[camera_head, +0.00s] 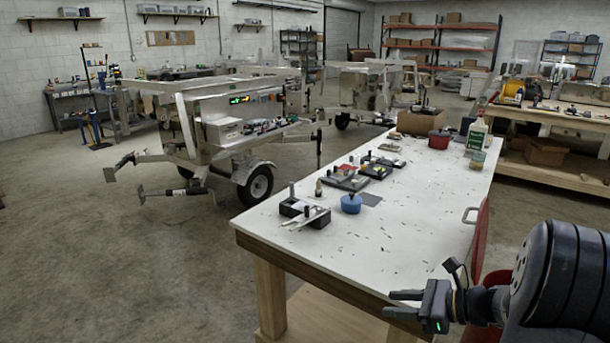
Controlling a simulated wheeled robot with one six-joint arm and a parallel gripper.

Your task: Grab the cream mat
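The white-topped table (400,235) stands in front of me with several small items on it. A small flat beige piece (390,147) lies near its far left edge; it may be the cream mat, but it is too small to be sure. A flat grey piece (370,199) lies next to a blue pot (351,204). My gripper (393,303) is at the lower right, by the table's near right corner and well apart from the beige piece. Its two fingers point left with a gap between them, and nothing shows in it.
Black trays with tools (345,179) and a black block with metal tools (303,213) line the table's left side. The near right tabletop is mostly clear. A trailer (225,125) stands left.

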